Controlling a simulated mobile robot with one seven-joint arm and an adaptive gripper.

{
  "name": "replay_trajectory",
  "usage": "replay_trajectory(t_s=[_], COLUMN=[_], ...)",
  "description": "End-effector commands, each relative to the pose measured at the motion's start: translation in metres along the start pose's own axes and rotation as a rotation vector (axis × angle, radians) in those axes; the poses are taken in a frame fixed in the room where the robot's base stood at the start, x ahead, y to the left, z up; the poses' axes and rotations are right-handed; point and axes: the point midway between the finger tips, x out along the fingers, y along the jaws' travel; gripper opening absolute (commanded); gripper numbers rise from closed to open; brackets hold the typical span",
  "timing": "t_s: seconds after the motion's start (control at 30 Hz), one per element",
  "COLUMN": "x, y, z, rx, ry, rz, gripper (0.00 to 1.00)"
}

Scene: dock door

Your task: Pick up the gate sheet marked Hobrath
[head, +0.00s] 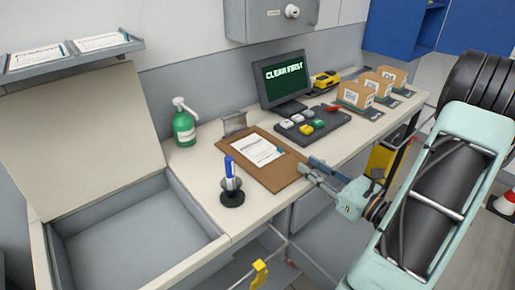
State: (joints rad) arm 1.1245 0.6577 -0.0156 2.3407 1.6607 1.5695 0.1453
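A white printed sheet (258,151) lies on a brown clipboard (284,172) on the desk; its heading is too small to read surely. Two more printed sheets, a left one (36,56) and a right one (99,42), lie on a grey shelf (75,58) at the upper left; their headings are also not clearly legible. I cannot tell which sheet is marked Hobrath. My gripper (308,167) is at the clipboard's right edge, its fingers apart with nothing visible between them. Whether it touches the board is unclear.
A blue pen in a black holder (232,197) stands in front of the clipboard, a green pump bottle (184,128) behind left. A monitor (284,80) reads "CLEAR FIRST" behind a keypad (313,127). Small boxes (357,94) stand right. An open bin (130,240) is left.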

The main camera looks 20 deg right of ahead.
Motion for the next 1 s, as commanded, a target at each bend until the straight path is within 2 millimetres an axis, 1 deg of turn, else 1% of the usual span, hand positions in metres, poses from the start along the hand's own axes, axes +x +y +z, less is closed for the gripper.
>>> replay_trajectory(t_s=[0.03,0.1,0.2,0.37,0.63,0.77,0.97,1.0], x=[0.011,0.022,0.034,0.044,0.083,0.091,0.091,0.091], y=[0.002,0.001,0.001,0.002,0.004,0.003,0.003,0.003], z=[0.001,0.001,0.001,0.0,-0.002,-0.002,-0.002,-0.002], rx=[-0.001,-0.001,-0.001,-0.001,-0.002,-0.002,-0.002,-0.002], ry=[0.0,0.0,0.001,0.001,0.002,0.001,0.002,0.002], rz=[0.006,0.005,0.004,0.005,0.006,0.004,0.003,0.003], gripper=[0.23,0.23,0.23,0.23,0.23,0.23,0.23,0.2])
